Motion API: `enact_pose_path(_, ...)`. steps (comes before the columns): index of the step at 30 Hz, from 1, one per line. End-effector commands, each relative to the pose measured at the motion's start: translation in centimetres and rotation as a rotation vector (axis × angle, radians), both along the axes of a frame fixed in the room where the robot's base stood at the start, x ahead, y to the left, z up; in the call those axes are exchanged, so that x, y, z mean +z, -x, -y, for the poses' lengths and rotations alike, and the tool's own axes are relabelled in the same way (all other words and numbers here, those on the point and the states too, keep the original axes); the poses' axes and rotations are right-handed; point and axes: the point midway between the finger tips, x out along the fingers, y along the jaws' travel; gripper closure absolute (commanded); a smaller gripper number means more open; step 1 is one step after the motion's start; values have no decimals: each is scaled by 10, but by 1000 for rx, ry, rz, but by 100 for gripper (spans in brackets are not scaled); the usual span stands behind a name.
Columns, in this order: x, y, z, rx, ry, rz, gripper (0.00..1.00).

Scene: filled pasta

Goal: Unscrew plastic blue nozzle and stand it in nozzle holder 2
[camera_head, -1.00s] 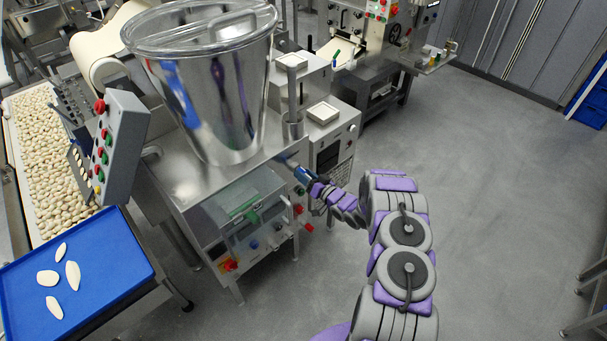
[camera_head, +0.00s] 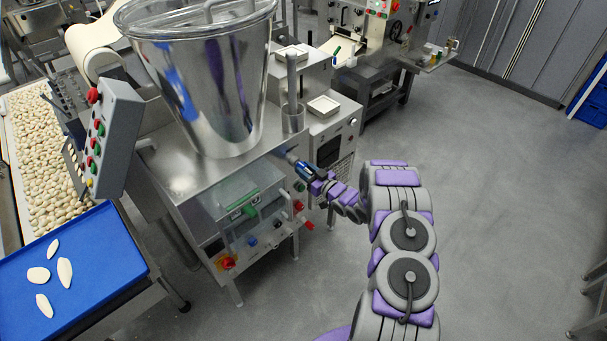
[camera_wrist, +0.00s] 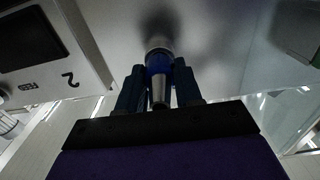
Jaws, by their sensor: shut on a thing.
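The blue nozzle (camera_wrist: 158,63) is at the end of the metal outlet (camera_wrist: 157,42) in the wrist view. It has a blue collar and a grey tapered tip pointing towards me. My gripper (camera_wrist: 158,85) is shut on it, one dark finger on each side. In the head view my gripper (camera_head: 304,168) is at the front of the filling machine, at the outlet below the steel hopper (camera_head: 205,90). The fingers mostly hide the nozzle there. I cannot tell whether its thread is loose. A "2" marks a grey panel at left in the wrist view; I cannot make out nozzle holder 2.
A grey control box (camera_head: 332,140) stands close right of the outlet. A clear guarded compartment (camera_head: 245,205) and several coloured knobs or fittings are below left. A blue tray (camera_head: 70,275) with pasta pieces is at lower left. The floor at right is clear.

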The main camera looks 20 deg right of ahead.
Motion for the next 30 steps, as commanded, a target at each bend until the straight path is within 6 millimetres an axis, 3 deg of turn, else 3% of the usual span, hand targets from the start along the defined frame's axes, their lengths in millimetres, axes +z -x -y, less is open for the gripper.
enact_pose_path(12, -5, 0, 1, 0, 393, 143, 100)
enact_pose_path(30, -4, 1, 1, 0, 516, 188, 100)
